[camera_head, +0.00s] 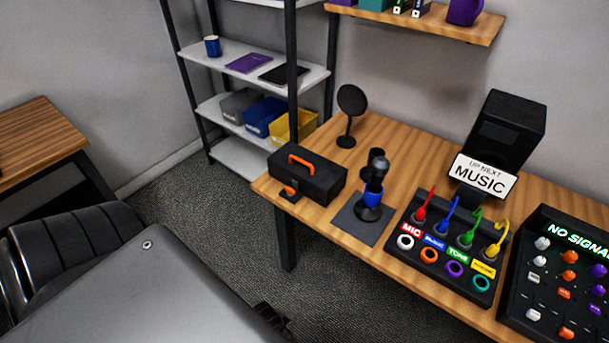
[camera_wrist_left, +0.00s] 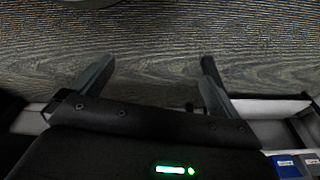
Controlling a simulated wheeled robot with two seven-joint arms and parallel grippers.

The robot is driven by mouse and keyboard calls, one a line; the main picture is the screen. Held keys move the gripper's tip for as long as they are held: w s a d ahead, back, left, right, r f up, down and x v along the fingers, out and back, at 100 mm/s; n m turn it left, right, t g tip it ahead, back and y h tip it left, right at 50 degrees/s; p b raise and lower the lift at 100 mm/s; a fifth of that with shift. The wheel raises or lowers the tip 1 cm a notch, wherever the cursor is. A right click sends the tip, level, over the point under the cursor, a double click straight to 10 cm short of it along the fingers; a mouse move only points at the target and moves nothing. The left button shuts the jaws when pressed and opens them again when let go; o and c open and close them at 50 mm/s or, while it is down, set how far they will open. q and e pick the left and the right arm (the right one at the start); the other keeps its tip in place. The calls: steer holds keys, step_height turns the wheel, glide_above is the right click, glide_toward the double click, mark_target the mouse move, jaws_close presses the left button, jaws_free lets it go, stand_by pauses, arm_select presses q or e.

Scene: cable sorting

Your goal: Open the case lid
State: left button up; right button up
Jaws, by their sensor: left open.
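The black case (camera_head: 307,180) sits on the left end of the wooden desk in the head view. Its lid looks shut, with an orange handle (camera_head: 301,162) on top and an orange latch (camera_head: 290,191) at the front. My right gripper does not show in either view.
A microphone on a dark mat (camera_head: 361,220) stands just right of the case, with a round black disc on a stand (camera_head: 351,105) behind. Further right are a cable box (camera_head: 447,243), a speaker (camera_head: 507,130) and a mixer panel (camera_head: 560,275). A shelf rack (camera_head: 252,65) stands behind left.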

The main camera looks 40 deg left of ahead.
mark_target(301, 162)
arm_select(q)
steer(key=w+a+r+t+p, duration=0.15)
steer(key=w+r, duration=0.25)
steer(key=r, duration=0.6)
steer(key=w+a+r+t+p, duration=0.15)
steer(key=w+r, duration=0.25)
steer(key=r, duration=0.5)
steer(key=w+a+r+n+t, duration=0.1)
steer(key=w+a+r+t, duration=0.5)
steer(key=w+a, duration=0.35)
steer(key=w+a+r+n+t, duration=0.1)
steer(key=w+a+r+t, duration=0.5)
steer(key=w+a, duration=0.3)
steer(key=shift+y, duration=0.3)
steer(key=w, duration=0.4)
steer(key=w+p, duration=0.1)
steer(key=w, duration=0.2)
steer(key=w+d, duration=0.1)
steer(key=w, duration=0.3)
steer(key=shift+w+f, duration=0.15)
steer(key=shift+w, duration=0.15)
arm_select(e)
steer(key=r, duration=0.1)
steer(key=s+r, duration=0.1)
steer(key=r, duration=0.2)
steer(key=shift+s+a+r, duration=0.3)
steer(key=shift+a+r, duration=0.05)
